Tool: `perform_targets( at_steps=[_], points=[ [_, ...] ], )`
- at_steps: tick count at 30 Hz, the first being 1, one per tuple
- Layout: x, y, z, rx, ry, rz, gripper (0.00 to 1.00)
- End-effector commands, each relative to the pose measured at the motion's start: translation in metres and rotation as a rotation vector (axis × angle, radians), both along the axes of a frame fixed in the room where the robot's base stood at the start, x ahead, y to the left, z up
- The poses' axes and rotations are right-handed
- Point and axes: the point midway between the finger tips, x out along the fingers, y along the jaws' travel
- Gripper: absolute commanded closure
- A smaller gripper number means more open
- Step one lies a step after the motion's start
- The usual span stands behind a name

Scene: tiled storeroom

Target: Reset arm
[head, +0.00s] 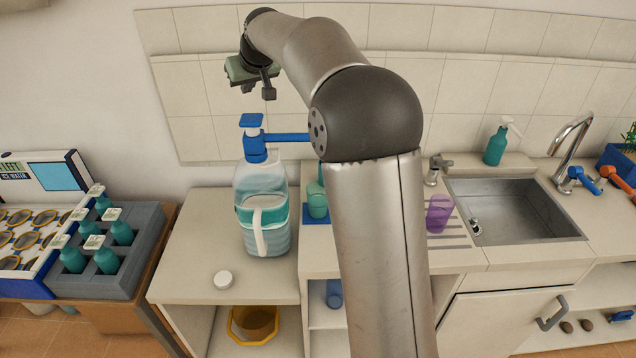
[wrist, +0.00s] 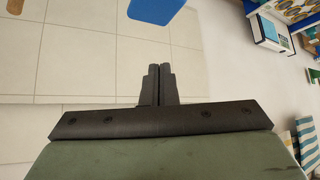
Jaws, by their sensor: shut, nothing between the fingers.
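My gripper (head: 269,84) is raised near the tiled wall, above and behind the blue-topped water jug (head: 262,205) in the head view. In the wrist view my gripper's two dark fingers (wrist: 158,84) are together, with nothing between them. My arm rises through the middle of the head view and bends left at the top. It hides part of the counter behind it.
A crate of teal bottles (head: 112,260) is at left. A purple cup (head: 439,213), a sink (head: 515,210) and a teal soap bottle (head: 496,147) are at right. The air around my gripper looks clear.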

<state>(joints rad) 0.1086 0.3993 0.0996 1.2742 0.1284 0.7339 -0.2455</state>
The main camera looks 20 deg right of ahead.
Motion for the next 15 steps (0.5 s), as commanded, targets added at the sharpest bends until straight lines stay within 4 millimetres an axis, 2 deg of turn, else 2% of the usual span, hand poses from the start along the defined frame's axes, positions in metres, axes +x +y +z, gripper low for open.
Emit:
perform_targets(
  at_steps=[12, 15],
  points=[
    [-0.0001, 0.0001, 0.0007, 0.000, 0.000, 0.000, 1.00],
    [-0.0092, 0.0014, -0.0016, -0.002, 0.014, -0.001, 1.00]
  ],
)
